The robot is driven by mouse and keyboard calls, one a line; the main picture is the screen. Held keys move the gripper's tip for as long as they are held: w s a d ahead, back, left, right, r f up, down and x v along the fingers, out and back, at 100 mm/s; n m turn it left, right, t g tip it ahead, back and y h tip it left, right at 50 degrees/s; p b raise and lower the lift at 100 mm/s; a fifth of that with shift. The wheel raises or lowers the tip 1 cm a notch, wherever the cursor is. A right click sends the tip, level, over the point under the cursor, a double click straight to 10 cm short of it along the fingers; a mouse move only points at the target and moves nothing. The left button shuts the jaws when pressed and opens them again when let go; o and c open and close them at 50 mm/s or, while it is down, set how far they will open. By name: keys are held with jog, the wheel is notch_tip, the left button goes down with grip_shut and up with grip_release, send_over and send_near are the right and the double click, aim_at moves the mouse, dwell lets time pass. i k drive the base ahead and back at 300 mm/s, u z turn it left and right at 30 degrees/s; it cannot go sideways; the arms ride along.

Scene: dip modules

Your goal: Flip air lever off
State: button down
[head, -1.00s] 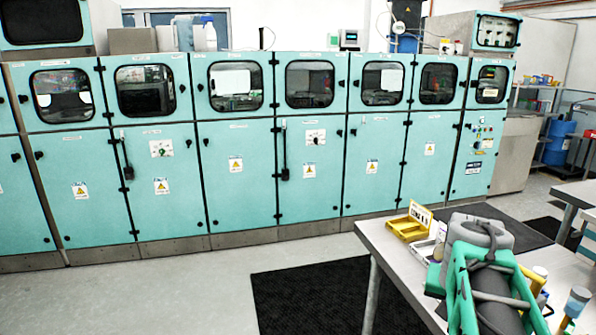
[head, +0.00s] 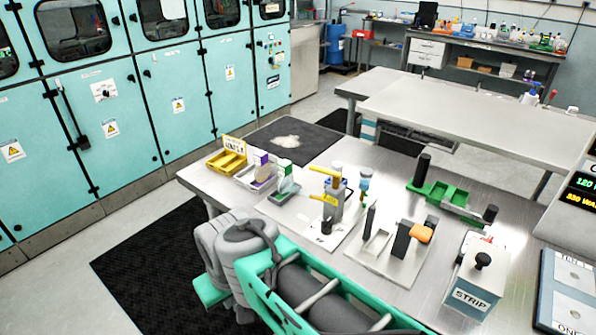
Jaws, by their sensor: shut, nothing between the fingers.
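A grey upright fixture (head: 336,208) stands on a white plate on the metal workbench, near the middle of the head view. A yellow lever (head: 322,170) sticks out to the left from its upper part, close to level. A yellow tag lies lower on the fixture; its lettering is too small to read. I cannot confirm which part is the air lever. My folded arm, grey and green, fills the bottom centre in front of the bench. My gripper's fingers do not show.
The workbench (head: 420,208) also holds a yellow tray (head: 226,162), a green holder (head: 447,196), an orange-topped block (head: 421,233) and a box marked STRIP (head: 478,280). Teal cabinets (head: 60,130) line the left. Black mats lie on the floor.

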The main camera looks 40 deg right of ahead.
aim_at(336, 176)
jog(key=z, duration=0.95)
